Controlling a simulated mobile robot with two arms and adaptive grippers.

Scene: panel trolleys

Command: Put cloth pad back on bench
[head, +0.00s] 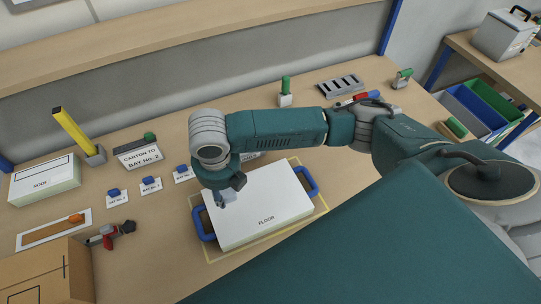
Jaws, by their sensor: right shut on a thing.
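My right gripper (222,196) hangs over the left part of a white panel carton marked FLOOR (270,205), close to its left blue handle (202,224). It is shut on a small grey-blue piece, which looks like the cloth pad (225,201); the arm and fingers hide much of it. I cannot tell whether the pad touches the carton top. The wooden bench (150,225) spreads around the carton. My left gripper is out of view.
A ROOF carton (44,182), a yellow upright piece (74,131), small label cards with blue clips and a red-handled tool (108,235) stand to the left. A brown box (45,275) is front left. A slotted rack (341,85) is at the back. Bare bench lies left of the FLOOR carton.

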